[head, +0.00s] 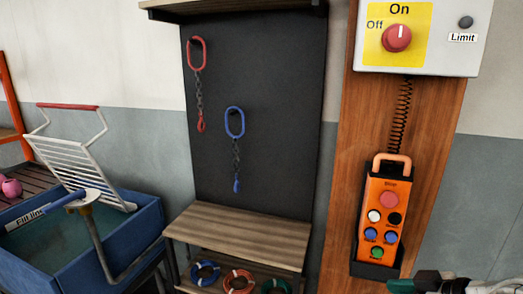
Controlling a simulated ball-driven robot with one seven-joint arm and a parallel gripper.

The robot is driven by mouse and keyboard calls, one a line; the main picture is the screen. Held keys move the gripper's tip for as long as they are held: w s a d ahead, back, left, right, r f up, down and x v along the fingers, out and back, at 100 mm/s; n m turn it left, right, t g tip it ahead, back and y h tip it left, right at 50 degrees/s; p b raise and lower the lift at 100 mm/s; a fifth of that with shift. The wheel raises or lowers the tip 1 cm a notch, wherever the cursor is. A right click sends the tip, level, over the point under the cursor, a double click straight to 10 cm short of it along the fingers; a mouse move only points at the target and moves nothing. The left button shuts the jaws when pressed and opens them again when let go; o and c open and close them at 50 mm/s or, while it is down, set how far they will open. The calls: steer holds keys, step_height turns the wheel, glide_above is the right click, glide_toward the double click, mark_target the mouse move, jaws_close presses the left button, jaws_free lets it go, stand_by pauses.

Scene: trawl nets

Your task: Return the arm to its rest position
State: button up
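A dark grey and green piece of what looks like my arm or gripper (440,284) shows at the bottom right edge of the head view, below the orange pendant. The bottom edge cuts most of it off. I cannot make out two fingertips, or whether anything is held.
An orange pendant (381,215) sits in a black holder on a wooden post (340,205), under a control box (455,62) with a red knob. A red hook chain (199,85) and a blue one (236,150) hang on a dark board. A blue tank (90,262) stands left.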

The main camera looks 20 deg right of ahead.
steer(key=s+a+f+m+g, duration=0.2)
steer(key=s+a+f, duration=0.2)
steer(key=f, duration=0.3)
steer(key=s+a+f+m+g, duration=0.1)
steer(key=s+a+f+g, duration=0.2)
steer(key=f, duration=0.5)
steer(key=s+f+m+g+h, duration=0.1)
steer(key=s+f+h, duration=0.1)
steer(key=s+f, duration=0.2)
steer(key=s+f+m+g+h, duration=0.1)
steer(key=s+f, duration=0.4)
steer(key=s, duration=0.6)
steer(key=shift+s+a+g+h, duration=0.15)
steer(key=shift+a+g+h, duration=0.15)
steer(key=shift+g+h, duration=0.3)
